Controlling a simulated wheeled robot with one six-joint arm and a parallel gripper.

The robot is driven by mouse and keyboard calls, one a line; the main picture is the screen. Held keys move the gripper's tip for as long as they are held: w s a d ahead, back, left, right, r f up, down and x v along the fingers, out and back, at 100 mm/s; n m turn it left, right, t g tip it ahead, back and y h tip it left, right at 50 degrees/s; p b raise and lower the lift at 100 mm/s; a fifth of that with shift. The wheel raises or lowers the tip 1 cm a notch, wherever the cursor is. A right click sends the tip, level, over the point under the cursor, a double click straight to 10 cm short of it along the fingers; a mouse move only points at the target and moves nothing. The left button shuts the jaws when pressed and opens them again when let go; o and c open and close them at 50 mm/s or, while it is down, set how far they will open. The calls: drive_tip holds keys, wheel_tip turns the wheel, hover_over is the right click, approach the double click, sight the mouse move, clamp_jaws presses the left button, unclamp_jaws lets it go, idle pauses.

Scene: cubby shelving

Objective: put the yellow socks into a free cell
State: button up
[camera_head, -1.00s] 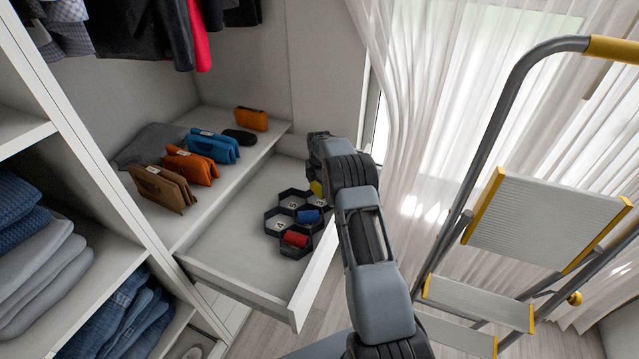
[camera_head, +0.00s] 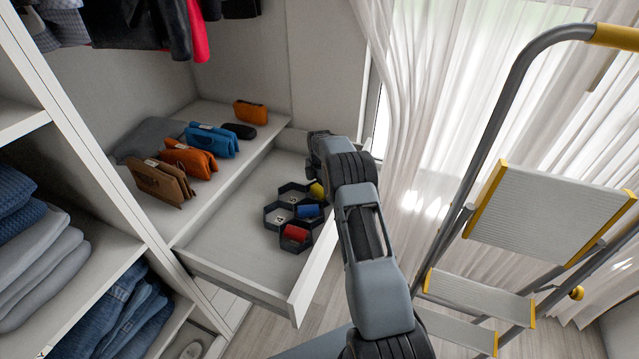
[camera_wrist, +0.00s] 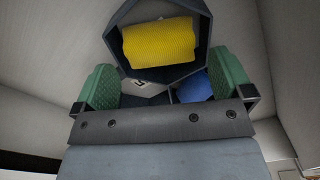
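The yellow socks (camera_head: 317,190), a ribbed roll, lie in a far cell of the dark hexagonal organizer (camera_head: 268,212) in the open drawer. In the wrist view the yellow socks (camera_wrist: 158,41) sit inside the walls of one hexagonal cell (camera_wrist: 205,18). A blue roll (camera_head: 308,211) and a red roll (camera_head: 296,233) fill two other cells. Two cells at the left look empty, with number labels on their floors. My gripper (camera_wrist: 165,84) is open, its green pads wide apart with nothing between them. In the head view it is above the yellow socks, partly hidden by my wrist.
The drawer front (camera_head: 312,272) and side walls surround the organizer, with bare drawer floor to its left. Orange, blue and brown pouches stand on the shelf (camera_head: 190,222) at left. A stepladder (camera_head: 545,215) and curtains are at right.

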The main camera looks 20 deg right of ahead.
drive_tip(key=shift+r, duration=0.1)
wheel_tip(320, 180, up, 14)
drive_tip(key=p, duration=0.2)
idle(0.5)
drive_tip(key=shift+f, duration=0.2)
idle(0.3)
drive_tip(key=s+a+f+m+p, duration=0.15)
drive_tip(key=s+m, duration=0.45)
drive_tip(key=m, duration=0.6)
drive_tip(key=s+a+r+m+t+p, duration=0.1)
drive_tip(key=s+a+r+m+p, duration=0.2)
drive_tip(key=s+r, duration=0.5)
drive_tip(key=s+a+r+m+t+p, duration=0.1)
drive_tip(key=s+a+r+m+p, duration=0.2)
drive_tip(key=s+r, duration=0.6)
drive_tip(key=s+a+r+m+t+p, duration=0.1)
drive_tip(key=s+a+r+m+p, duration=0.1)
drive_tip(key=s+a+r+p, duration=0.4)
drive_tip(key=s+r+p, duration=0.1)
drive_tip(key=s+r, duration=0.1)
drive_tip(key=s, duration=0.3)
drive_tip(key=shift+s+r+m+t, duration=0.25)
drive_tip(key=shift+m+t, duration=0.05)
drive_tip(key=shift+m, duration=0.1)
